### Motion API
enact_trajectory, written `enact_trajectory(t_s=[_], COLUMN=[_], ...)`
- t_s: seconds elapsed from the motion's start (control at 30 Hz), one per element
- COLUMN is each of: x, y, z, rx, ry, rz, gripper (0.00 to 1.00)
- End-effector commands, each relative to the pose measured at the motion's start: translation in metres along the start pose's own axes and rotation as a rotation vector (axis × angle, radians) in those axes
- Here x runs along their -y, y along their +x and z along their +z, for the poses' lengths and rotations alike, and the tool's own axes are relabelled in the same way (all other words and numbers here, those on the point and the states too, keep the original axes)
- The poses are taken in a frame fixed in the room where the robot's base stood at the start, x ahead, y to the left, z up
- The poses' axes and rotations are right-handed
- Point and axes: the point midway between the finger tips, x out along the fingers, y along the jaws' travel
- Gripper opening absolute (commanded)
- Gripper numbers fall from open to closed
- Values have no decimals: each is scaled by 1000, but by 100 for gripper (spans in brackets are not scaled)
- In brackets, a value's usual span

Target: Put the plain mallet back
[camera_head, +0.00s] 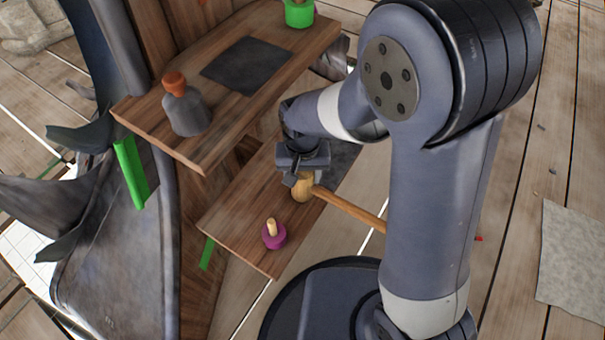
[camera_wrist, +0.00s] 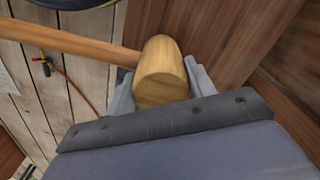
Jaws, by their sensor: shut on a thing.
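The plain mallet has a round, light wooden head (camera_head: 303,187) and a long brown handle (camera_head: 352,210). My gripper (camera_head: 304,176) is shut on the mallet head, above the lower wooden shelf (camera_head: 235,219). In the wrist view the mallet head (camera_wrist: 163,75) sits between the two grey fingers of my gripper (camera_wrist: 160,88), and its handle (camera_wrist: 70,40) runs off to the left. I cannot tell whether the mallet touches the shelf. A dark mat (camera_head: 338,160) on the lower shelf is partly hidden behind my arm. Another dark mat (camera_head: 247,65) lies bare on the upper shelf.
The upper shelf (camera_head: 140,118) carries a grey bell-shaped thing with an orange top (camera_head: 183,107) and a green pot (camera_head: 299,13). A magenta thing with a wooden peg (camera_head: 273,234) stands at the lower shelf's front. Green strips (camera_head: 130,172) hang at the left.

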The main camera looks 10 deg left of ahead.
Motion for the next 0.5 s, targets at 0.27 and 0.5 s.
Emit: enact_trajectory(t_s=[0.27, 0.5], x=[0, 0], y=[3, 3], z=[0, 0], rx=[0, 0], ry=[0, 0], rz=[0, 0], gripper=[57, 73])
